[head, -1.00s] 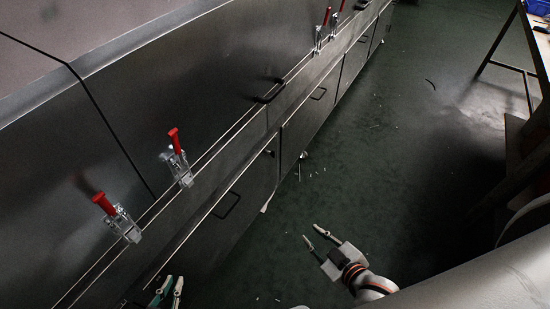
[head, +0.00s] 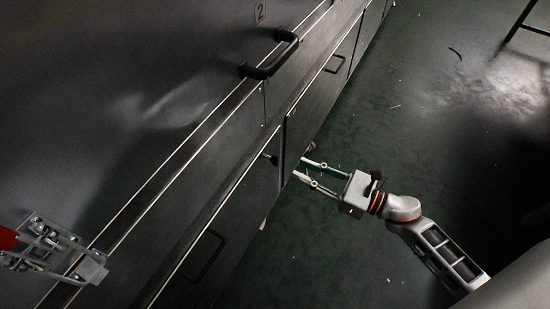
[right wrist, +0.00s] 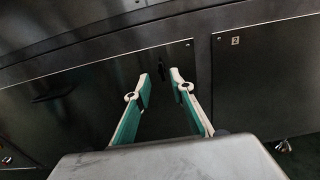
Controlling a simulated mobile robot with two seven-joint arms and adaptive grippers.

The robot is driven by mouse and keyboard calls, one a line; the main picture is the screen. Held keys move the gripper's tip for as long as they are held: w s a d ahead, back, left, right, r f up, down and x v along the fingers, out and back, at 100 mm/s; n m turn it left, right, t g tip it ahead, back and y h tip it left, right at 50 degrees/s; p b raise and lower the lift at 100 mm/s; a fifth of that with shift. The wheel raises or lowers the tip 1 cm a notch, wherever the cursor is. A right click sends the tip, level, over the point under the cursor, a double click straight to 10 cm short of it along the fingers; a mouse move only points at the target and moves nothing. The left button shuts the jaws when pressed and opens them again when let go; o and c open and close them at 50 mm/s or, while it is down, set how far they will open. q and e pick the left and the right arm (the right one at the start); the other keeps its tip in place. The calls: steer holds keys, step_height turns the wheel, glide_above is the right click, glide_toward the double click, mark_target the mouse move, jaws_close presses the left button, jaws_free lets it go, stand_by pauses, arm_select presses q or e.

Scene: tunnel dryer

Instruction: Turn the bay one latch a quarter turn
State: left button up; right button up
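A small dark latch (head: 270,158) sits near the upper right corner of a lower cabinet door (head: 232,212). In the right wrist view the latch (right wrist: 161,68) shows as a dark upright shape on the door, between my fingertips in the picture. My right gripper (head: 301,168) is open and empty, its fingers pointing at the cabinet front just right of the latch in the head view. Its two fingers (right wrist: 159,76) stand apart in the right wrist view. They look clear of the latch, though the depth is hard to judge. My left gripper is out of view.
A black bar handle (head: 270,60) juts from the upper panel. A toggle clamp (head: 45,248) with a red grip is at lower left. The neighbouring lower door carries a "2" label (right wrist: 235,41). The floor (head: 330,240) is mostly clear, with small scraps.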

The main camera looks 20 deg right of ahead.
steer(key=x, duration=0.7)
steer(key=shift+w+a+r, duration=0.15)
steer(key=shift+w+a, duration=0.1)
steer(key=shift+w, duration=0.1)
jaws_close()
